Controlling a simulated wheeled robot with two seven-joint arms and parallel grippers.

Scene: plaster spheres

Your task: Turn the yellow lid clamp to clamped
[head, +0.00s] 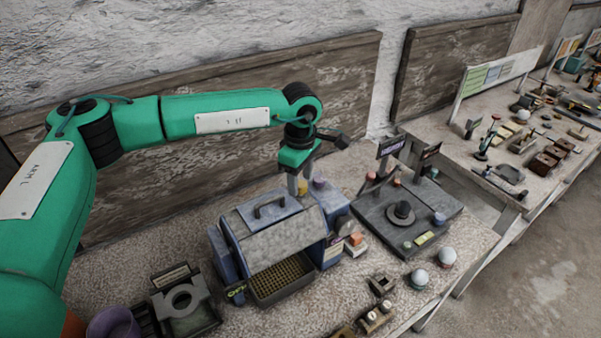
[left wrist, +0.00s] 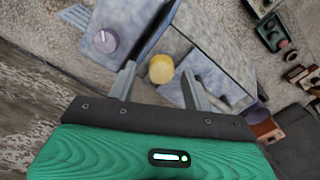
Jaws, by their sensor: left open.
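The yellow lid clamp (head: 303,188) is a small round yellow knob at the back right of the blue-grey lidded box (head: 275,225). In the left wrist view the clamp (left wrist: 161,69) sits between my two fingers, beside the box's blue panels. My left gripper (head: 298,186) points down over the box's back corner and is open, with one finger on each side of the clamp (left wrist: 160,75). I see gaps between the clamp and the fingers; contact cannot be told. In the head view the fingers partly hide the clamp. My right gripper is not in view.
A purple knob (head: 319,183) stands close to the clamp. A dark grey board (head: 425,205) with knobs and small signs lies to the right. White balls (head: 419,278) stand at the front right. A grey ring fixture (head: 184,300) is at the front left.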

